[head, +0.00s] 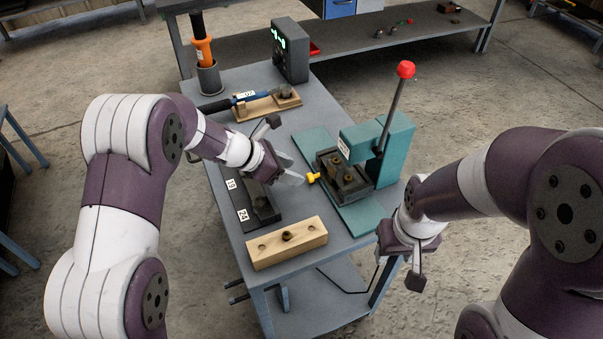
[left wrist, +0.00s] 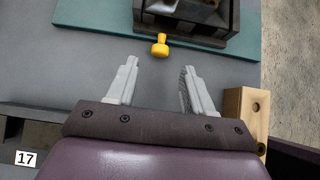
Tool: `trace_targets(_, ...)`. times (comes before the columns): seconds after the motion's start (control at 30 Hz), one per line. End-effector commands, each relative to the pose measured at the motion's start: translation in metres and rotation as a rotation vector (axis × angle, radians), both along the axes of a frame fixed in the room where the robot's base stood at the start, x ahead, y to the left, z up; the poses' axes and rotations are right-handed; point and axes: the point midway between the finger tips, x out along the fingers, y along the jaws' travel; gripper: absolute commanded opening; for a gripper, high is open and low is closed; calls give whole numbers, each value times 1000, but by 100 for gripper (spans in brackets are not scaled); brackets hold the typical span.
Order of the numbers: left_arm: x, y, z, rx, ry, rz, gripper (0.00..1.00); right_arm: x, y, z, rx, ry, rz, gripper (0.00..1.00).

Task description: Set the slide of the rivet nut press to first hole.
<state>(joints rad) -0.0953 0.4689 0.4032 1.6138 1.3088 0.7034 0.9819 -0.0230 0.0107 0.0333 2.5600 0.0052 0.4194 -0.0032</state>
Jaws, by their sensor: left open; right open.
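The rivet nut press (head: 375,150) is teal, with a lever ending in a red ball (head: 406,69). Its dark slide (head: 342,176) sits on the teal base plate, with a yellow knob (head: 313,178) sticking out on the left side. The yellow knob also shows in the left wrist view (left wrist: 160,46), just beyond my fingertips and between their lines. My left gripper (head: 296,176) is open, just left of the knob and apart from it; its fingers also show in the left wrist view (left wrist: 160,80). My right gripper (head: 402,270) hangs off the table's right edge, away from the press; its fingers are hard to see.
A wooden block with holes (head: 287,243) lies at the table's front. Dark numbered holders (head: 240,205) lie left of the press. Behind are a blue-handled tool on a wooden rest (head: 265,104), an orange tool in a cup (head: 203,50) and a dark display box (head: 291,50).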

Motion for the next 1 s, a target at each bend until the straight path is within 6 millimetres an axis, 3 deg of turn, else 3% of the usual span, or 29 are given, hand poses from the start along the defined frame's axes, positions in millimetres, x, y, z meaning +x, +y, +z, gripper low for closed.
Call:
trace_targets(0.2,-14,34,38,0,-2,2,52,0,0,2,0,0,0,46)
trace_targets(0.37,-19,45,50,-1,-1,1,52,0,0,3,0,0,0,46)
trace_targets(0.87,-19,46,50,2,-5,-5,52,0,0,3,0,0,0,46)
trace_targets(0.97,-22,53,42,90,-98,-121,52,0,0,3,0,0,0,46)
trace_targets(1.0,-39,63,25,191,-140,-254,52,0,0,3,0,0,0,46)
